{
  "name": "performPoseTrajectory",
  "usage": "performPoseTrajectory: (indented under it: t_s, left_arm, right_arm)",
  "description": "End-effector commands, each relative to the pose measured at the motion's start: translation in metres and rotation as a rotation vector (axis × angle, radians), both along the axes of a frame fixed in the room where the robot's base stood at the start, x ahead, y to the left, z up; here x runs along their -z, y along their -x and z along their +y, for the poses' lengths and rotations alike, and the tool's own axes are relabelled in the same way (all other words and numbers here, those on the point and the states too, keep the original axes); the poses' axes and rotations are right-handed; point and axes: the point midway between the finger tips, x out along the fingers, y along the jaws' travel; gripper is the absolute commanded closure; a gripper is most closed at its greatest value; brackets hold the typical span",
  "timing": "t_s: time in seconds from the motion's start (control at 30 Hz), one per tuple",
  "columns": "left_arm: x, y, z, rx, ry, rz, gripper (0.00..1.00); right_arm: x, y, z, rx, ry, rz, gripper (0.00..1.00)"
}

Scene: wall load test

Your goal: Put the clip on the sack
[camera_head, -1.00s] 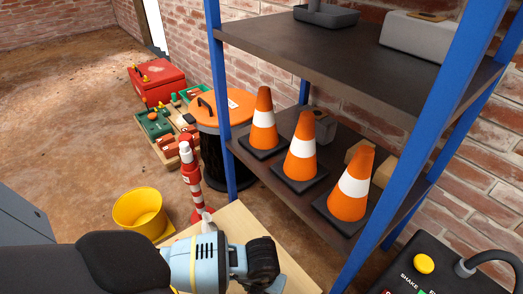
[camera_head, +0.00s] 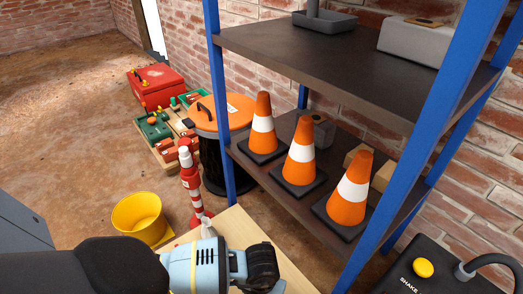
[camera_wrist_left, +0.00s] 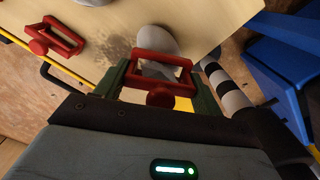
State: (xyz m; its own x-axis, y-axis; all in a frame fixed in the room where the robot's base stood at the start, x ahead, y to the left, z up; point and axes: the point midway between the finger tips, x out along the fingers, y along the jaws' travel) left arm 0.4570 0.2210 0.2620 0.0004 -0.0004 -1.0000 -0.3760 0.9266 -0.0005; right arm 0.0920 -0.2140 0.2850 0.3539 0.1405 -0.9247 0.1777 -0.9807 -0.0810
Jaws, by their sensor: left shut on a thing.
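My left gripper (camera_wrist_left: 160,72) is shut on a red frame-shaped clip (camera_wrist_left: 155,57), which sits between its two green fingers in the left wrist view. A pale grey sack (camera_wrist_left: 158,40) shows just beyond the clip, and a paler patch shows through the clip's opening. I cannot tell whether the clip is around the sack or only in front of it. In the head view my left arm reaches over the light wooden top, and its fingers and the clip are hidden. My right gripper is not in view.
A second red clip (camera_wrist_left: 62,40) lies on the light wooden top (camera_wrist_left: 105,28) in the wrist view. In the head view a blue-posted shelf (camera_head: 225,110) with orange cones (camera_head: 300,150) stands close by at right. A yellow bucket (camera_head: 138,215) and a striped post (camera_head: 190,180) stand beyond.

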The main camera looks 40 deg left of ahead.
Motion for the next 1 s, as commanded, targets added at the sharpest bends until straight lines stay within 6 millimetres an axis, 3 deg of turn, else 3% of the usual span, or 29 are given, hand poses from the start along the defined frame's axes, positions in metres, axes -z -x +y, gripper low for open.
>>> performPoseTrajectory:
  t_s: [0.83, 0.87, 1.0]
  left_arm:
    - [0.0004, 0.0002, -0.0001, 0.0, 0.0, 0.0, 0.53]
    - [0.0003, 0.0001, 0.0, 0.0, 0.0, 0.0, 0.28]
    - [0.0003, 0.0001, 0.0, 0.0, 0.0, 0.0, 0.1]
  right_arm:
    - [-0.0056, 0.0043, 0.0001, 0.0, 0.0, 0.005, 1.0]
    - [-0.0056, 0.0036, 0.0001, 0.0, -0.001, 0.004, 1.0]
    - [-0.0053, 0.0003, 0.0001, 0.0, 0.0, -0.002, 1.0]
